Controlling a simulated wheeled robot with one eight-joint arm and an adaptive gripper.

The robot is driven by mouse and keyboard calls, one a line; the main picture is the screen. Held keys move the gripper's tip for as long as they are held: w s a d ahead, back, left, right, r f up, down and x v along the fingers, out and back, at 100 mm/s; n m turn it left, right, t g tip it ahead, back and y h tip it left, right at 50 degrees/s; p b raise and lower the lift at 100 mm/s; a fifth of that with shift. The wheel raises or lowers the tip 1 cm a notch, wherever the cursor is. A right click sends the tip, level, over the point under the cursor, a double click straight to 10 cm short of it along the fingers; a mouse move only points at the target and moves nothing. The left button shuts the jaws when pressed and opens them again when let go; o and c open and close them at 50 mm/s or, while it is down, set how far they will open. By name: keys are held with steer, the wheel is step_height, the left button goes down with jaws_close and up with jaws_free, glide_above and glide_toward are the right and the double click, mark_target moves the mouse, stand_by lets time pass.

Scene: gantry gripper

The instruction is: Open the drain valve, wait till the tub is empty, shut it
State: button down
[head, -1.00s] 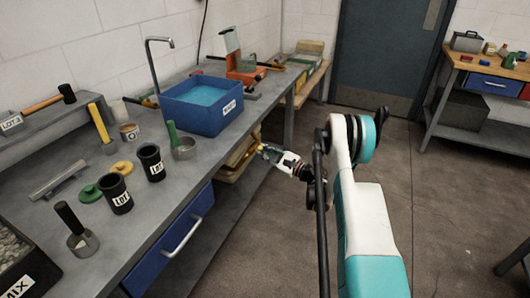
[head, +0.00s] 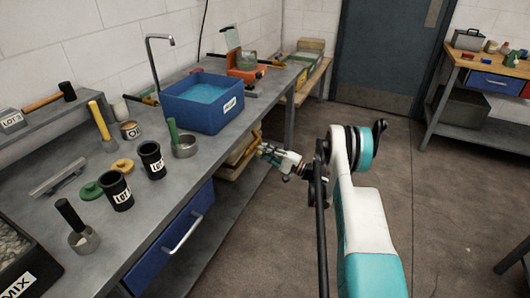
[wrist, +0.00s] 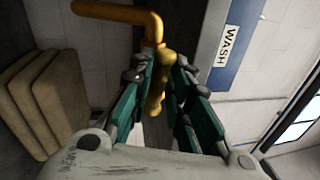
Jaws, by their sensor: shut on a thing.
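The blue tub (head: 203,118) stands on the grey bench in the head view, with light blue water (head: 203,92) inside. In the wrist view, the tub's side (wrist: 228,52) shows a WASH label. A brass-yellow valve part (wrist: 165,60) lies between my gripper's (wrist: 161,68) teal fingers, which are shut on it. A bent yellow-orange bar (wrist: 120,11) runs up and left from there. In the head view, my gripper (head: 262,150) is low at the bench's front edge, below the tub. The valve is too small there to tell its setting.
Tan stacked slabs (wrist: 50,100) stand left of my gripper in the wrist view. The bench (head: 215,150) also holds a metal cup (head: 185,147) and black cups (head: 152,162). A blue drawer (head: 172,240) is below. The floor (head: 440,220) at right is mostly clear.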

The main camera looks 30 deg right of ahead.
steer(key=shift+f+n+y, duration=0.1)
steer(key=shift+n+y, duration=0.2)
steer(key=shift+n, duration=0.5)
steer(key=c, duration=1.6)
jaws_free()
steer(key=shift+c, duration=0.2)
steer(key=v, duration=1.2)
steer(key=shift+d, duration=0.1)
